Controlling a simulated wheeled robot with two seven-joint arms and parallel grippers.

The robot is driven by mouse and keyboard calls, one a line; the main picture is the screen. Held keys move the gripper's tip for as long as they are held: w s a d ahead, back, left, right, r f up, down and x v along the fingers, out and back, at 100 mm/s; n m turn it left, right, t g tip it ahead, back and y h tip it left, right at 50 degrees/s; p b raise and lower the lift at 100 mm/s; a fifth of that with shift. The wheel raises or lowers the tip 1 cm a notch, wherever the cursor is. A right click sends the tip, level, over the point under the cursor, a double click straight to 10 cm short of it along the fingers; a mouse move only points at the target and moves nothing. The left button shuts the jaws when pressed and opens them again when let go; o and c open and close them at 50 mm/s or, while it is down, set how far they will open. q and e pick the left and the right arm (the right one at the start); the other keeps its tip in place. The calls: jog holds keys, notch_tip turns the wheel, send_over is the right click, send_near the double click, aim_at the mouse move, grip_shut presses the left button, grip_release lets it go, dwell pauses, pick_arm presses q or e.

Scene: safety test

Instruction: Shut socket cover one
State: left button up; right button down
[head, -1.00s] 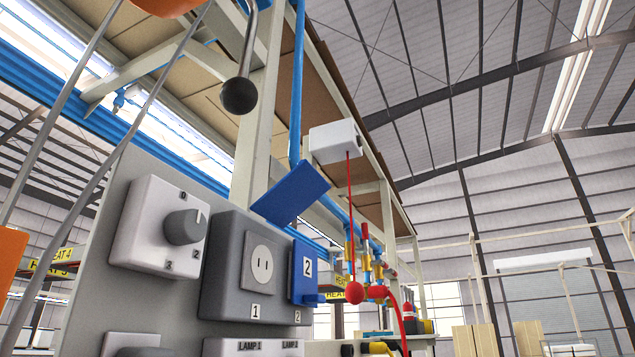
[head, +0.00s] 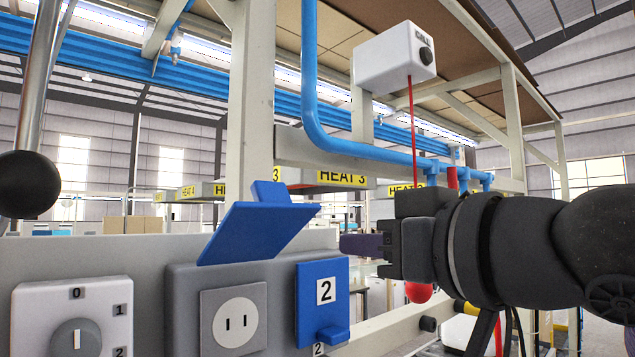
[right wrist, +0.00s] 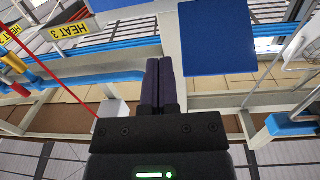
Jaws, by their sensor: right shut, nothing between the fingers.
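Socket cover one (head: 258,232) is a blue flap that stands raised and tilted above the round white socket (head: 236,322) on the grey double socket box. The socket face is exposed. Socket cover two (head: 323,300), blue with a "2" label, lies down over its socket. My right gripper (head: 345,244) comes in from the right, shut and empty. Its dark fingertips are to the right of the raised flap, apart from it. In the right wrist view the fingers (right wrist: 161,75) are together, beside a flat blue panel (right wrist: 218,38); I cannot tell which cover it is. My left gripper is not in view.
A white rotary switch (head: 73,325) is left of the sockets. A black-knobbed lever (head: 28,185) hangs at the far left. A white box (head: 393,58) with a red cord hangs above my right gripper. A blue pipe (head: 330,140) runs behind. A red ball (head: 419,292) shows under my gripper.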

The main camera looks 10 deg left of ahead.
jog(key=s+a+r+n+y, duration=0.1)
jog(key=s+a+r+y, duration=0.1)
jog(key=s+r, duration=0.6)
notch_tip(320, 180, up, 2)
jog(key=p, duration=0.5)
send_over(275, 196)
jog(key=x, duration=0.3)
jog(key=shift+s+d, duration=0.15)
jog(key=f, duration=0.1)
jog(key=s+d+f, duration=0.1)
jog(key=d+f, duration=0.1)
jog(key=shift+s+f+b, duration=0.15)
jog(key=shift+f+b, duration=0.1)
jog(key=shift+b, duration=0.05)
jog(key=shift+s+f, duration=0.1)
jog(key=shift+f, duration=0.1)
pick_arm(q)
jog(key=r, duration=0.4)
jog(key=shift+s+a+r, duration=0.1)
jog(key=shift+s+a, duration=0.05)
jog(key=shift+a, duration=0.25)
